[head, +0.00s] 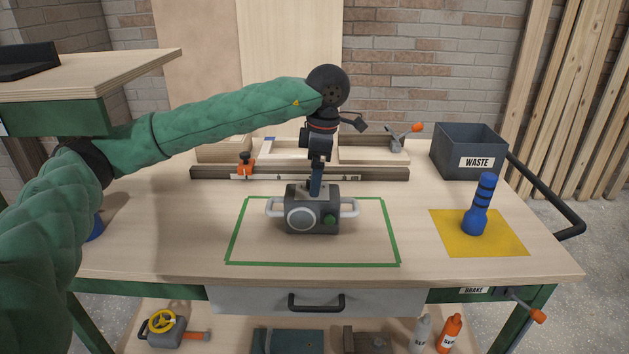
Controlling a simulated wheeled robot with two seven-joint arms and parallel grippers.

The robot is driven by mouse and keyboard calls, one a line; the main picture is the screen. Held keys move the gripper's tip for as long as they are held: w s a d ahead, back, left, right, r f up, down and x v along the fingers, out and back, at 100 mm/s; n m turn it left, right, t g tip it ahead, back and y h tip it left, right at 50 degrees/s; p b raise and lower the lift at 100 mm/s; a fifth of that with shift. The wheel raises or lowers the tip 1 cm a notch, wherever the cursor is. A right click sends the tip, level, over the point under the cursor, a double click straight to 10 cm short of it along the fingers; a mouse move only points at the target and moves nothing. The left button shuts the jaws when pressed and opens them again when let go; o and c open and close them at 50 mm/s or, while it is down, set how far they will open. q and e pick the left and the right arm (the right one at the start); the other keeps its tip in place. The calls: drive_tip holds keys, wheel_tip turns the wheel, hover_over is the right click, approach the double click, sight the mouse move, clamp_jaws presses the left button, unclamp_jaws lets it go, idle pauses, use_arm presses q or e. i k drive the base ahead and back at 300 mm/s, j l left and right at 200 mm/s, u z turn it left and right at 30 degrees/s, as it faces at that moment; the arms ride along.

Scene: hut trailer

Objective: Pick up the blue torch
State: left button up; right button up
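The blue torch (481,205) stands upright on a yellow square (506,246) at the right of the workbench. It has dark bands around its upper part. My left arm reaches in from the left, and my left gripper (316,186) points down at the top of a grey box with two light side handles (312,220), well to the left of the torch. Something narrow and dark blue shows at the fingers; I cannot tell whether they are open or shut, or whether they touch the box. My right gripper is not in view.
A green outline (232,246) surrounds the grey box. A WASTE bin (468,150) stands behind the torch. A wooden frame with clamps (300,172) lies at the back. A blue item (96,229) is partly hidden by my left arm. Bare bench lies between outline and yellow square.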

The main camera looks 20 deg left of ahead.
sight(474, 220)
drive_tip(key=k+l, duration=0.15)
drive_tip(key=l, duration=0.2)
drive_tip(key=k+l, duration=0.1)
drive_tip(key=l, duration=0.3)
drive_tip(key=k+l, duration=0.15)
drive_tip(key=l, duration=0.2)
